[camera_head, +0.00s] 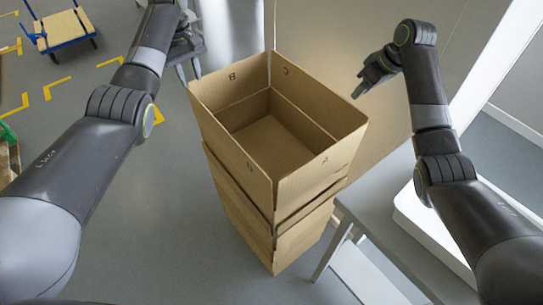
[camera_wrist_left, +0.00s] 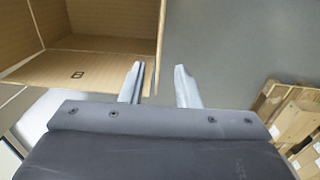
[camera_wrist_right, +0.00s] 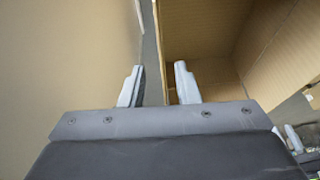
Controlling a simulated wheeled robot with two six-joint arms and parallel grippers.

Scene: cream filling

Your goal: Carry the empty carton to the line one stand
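The empty carton (camera_head: 240,150) stands upright with its top open in the middle of the head view; its inside is bare. It sits on what looks like another carton (camera_head: 262,235). My left gripper (camera_head: 189,73) is open near its back left side; in the left wrist view a carton wall (camera_wrist_left: 110,45) shows beside the fingers. My right gripper (camera_head: 358,93) is beyond the right rim, its tips pointing towards the carton. In the right wrist view its fingers are apart, with a carton wall edge between them in the picture. I cannot tell if either gripper touches the carton.
A grey table (camera_head: 375,215) with a white item (camera_head: 420,215) is at the lower right. A large brown panel (camera_head: 335,45) rises behind the carton. A blue-framed cart (camera_head: 60,30) stands at the far left.

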